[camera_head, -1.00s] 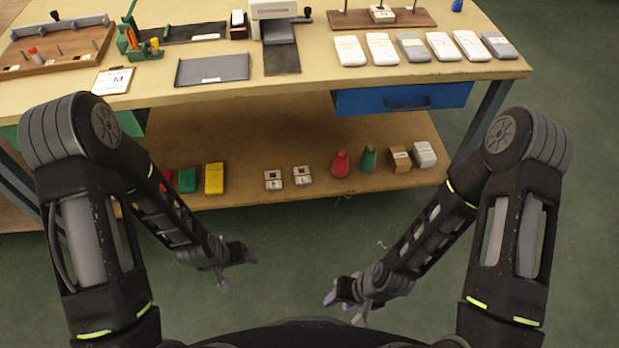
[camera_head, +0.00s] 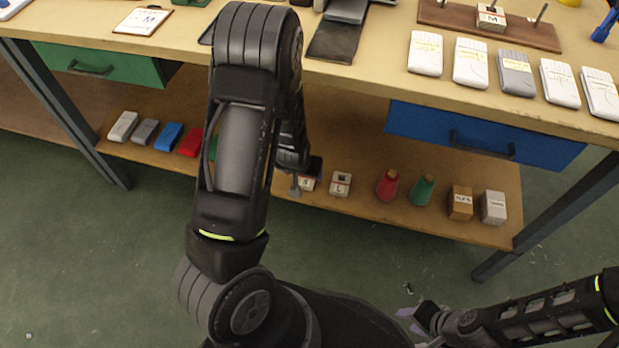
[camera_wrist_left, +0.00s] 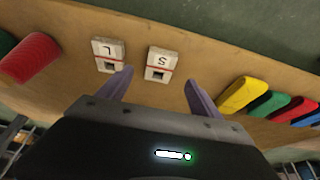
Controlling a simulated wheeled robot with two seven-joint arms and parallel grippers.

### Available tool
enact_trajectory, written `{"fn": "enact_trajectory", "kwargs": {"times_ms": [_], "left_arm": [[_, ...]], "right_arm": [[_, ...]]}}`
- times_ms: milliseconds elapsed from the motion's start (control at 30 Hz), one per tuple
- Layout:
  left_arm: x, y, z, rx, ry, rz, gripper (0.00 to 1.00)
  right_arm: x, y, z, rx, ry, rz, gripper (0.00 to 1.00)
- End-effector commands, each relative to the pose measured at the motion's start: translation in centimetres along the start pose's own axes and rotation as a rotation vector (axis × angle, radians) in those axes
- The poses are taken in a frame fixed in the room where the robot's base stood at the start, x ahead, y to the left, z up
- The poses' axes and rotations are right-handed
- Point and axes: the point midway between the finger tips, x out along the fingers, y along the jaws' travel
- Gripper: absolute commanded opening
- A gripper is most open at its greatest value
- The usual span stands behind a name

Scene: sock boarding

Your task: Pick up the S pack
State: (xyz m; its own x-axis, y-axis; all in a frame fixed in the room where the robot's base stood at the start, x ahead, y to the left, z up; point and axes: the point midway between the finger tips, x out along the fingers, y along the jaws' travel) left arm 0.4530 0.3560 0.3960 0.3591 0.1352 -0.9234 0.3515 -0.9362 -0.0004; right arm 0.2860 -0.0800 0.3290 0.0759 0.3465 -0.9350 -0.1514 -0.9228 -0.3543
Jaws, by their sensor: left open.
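The S pack (camera_wrist_left: 160,64) is a small white block with a red line, a dark slot and a letter S, on the lower shelf. In the head view the S pack (camera_head: 307,184) is partly hidden behind my left gripper (camera_head: 298,186). In the left wrist view my left gripper (camera_wrist_left: 160,90) is open and empty. Its two purple fingers point at the shelf, with the S pack beyond and between them, apparently untouched. My right gripper (camera_head: 418,325) is low over the floor, fingers apart and empty.
The similar L pack (camera_head: 340,184) stands close beside the S pack. Red (camera_head: 388,185) and green (camera_head: 422,190) cones and two boxes stand further right on the shelf. Several coloured packs lie to the left. The tabletop (camera_head: 380,80) and blue drawer (camera_head: 480,136) overhang the shelf.

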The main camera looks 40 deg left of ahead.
Motion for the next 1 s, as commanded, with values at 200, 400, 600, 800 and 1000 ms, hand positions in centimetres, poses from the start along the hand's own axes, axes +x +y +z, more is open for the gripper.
{"fn": "enact_trajectory", "kwargs": {"times_ms": [200,400,600,800,1000], "left_arm": [[1.7,0.0,0.1,0.000,-0.001,0.000,0.75],[1.6,0.0,0.1,0.000,-0.001,0.001,0.75],[3.4,0.0,0.0,0.000,0.000,0.000,0.75],[6.3,0.0,-0.1,0.001,-0.002,0.000,0.75],[6.9,0.0,-0.3,0.000,-0.001,0.001,0.75]], "right_arm": [[0.6,0.4,-0.2,0.004,0.006,0.003,0.36],[0.6,0.4,-0.2,0.004,0.006,0.003,0.36],[1.5,0.9,-0.4,0.006,0.010,0.005,0.36],[2.6,1.6,-0.8,0.012,0.019,0.009,0.36],[2.6,1.7,-0.9,0.013,0.022,0.010,0.36]]}}
